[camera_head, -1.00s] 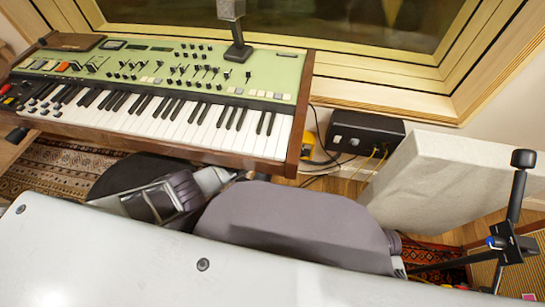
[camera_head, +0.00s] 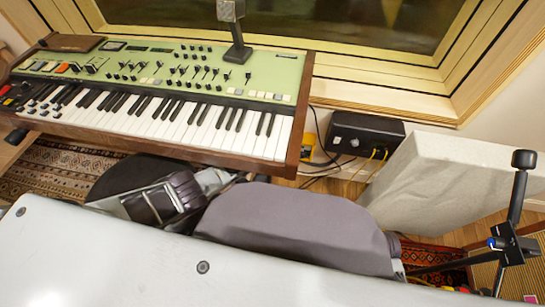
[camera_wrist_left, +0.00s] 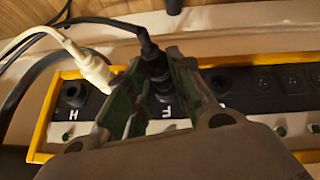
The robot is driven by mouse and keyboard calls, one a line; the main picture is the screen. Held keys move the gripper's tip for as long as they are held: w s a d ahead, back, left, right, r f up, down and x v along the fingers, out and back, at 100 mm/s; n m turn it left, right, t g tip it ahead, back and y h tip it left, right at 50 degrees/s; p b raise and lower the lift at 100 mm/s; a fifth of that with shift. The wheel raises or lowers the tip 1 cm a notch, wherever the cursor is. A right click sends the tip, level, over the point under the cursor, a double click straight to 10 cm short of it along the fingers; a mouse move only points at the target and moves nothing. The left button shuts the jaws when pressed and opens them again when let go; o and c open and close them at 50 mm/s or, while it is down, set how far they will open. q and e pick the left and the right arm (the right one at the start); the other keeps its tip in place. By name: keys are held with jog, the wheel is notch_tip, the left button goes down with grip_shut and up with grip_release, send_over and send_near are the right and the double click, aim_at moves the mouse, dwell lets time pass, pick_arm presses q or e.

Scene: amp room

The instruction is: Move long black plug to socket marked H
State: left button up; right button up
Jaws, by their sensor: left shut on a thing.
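In the left wrist view my left gripper (camera_wrist_left: 160,95) is shut on a black plug (camera_wrist_left: 156,66) with a black cable rising from its top. The plug stands over the part of the power strip (camera_wrist_left: 45,128) marked F; I cannot tell whether it is seated or just above. The socket marked H (camera_wrist_left: 74,93) is a round black socket to the left and looks empty. A cream plug (camera_wrist_left: 96,72) with a cream cable sits between the H socket and my gripper. My left gripper's fingers are hidden in the head view. My right gripper is not in view.
The strip has a yellow frame, with more sockets (camera_wrist_left: 263,82) to the right. A pale block (camera_head: 435,180) and black stand (camera_head: 517,200) are at the right.

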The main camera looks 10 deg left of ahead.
pick_arm(q)
jog(key=shift+a+f, duration=0.1)
jog(key=shift+a, duration=0.25)
grip_shut()
jog(key=shift+a, duration=0.1)
jog(key=shift+s, duration=0.1)
jog(key=shift+s+a+f, duration=0.1)
jog(key=shift+s+a, duration=0.05)
jog(key=shift+s, duration=0.05)
jog(key=shift+s+f+p, duration=0.1)
jog(key=shift+s+p, duration=0.5)
jog(key=shift+p, duration=0.1)
jog(key=shift+d+r, duration=0.2)
jog(key=shift+d, duration=0.05)
jog(key=shift+s+d+p, duration=0.15)
jog(key=shift+s+p, duration=0.1)
jog(key=shift+p, duration=0.15)
jog(key=shift+s+p, duration=0.45)
jog(key=shift+s, duration=0.05)
dwell(0.7)
